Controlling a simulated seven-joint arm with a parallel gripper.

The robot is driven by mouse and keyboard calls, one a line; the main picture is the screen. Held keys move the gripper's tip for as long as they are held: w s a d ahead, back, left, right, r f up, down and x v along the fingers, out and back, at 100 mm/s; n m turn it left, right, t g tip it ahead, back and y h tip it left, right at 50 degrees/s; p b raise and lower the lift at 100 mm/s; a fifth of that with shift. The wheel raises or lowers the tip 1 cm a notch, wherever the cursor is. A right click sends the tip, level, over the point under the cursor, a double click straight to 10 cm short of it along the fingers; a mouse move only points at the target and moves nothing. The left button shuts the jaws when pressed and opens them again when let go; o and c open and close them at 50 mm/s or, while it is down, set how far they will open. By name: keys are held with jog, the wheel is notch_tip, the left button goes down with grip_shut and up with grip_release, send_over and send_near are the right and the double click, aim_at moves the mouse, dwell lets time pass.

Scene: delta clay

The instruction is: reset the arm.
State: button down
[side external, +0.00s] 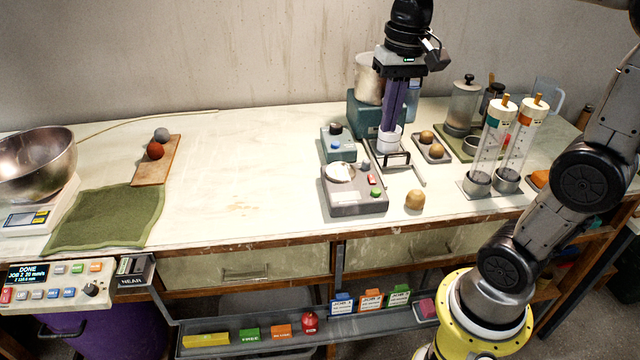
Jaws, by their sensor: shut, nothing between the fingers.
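My gripper (390,125) hangs at the upper right of centre, with its purple fingers pointing straight down. The fingers are shut with nothing held between them. Their tips are just above or at the mouth of a small white cup (389,144); I cannot tell whether they touch it. My arm's lower links stand at the right, on a yellow base in front of the table.
The worktable (245,170) is clear in its middle. Near the gripper are a grey control box (352,203), a tan ball (414,200), a tray of balls (432,155) and two clear tubes (490,145). A metal bowl (35,160) sits far left.

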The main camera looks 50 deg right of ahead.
jog(key=s+a+f+n+t, duration=0.4)
jog(key=s+a+f+n, duration=0.1)
jog(key=s, duration=0.5)
jog(key=a+n, duration=0.1)
jog(key=n, duration=0.1)
jog(key=shift+s+n+t, duration=0.15)
jog(key=shift+n+t, duration=0.15)
jog(key=shift+t, duration=0.1)
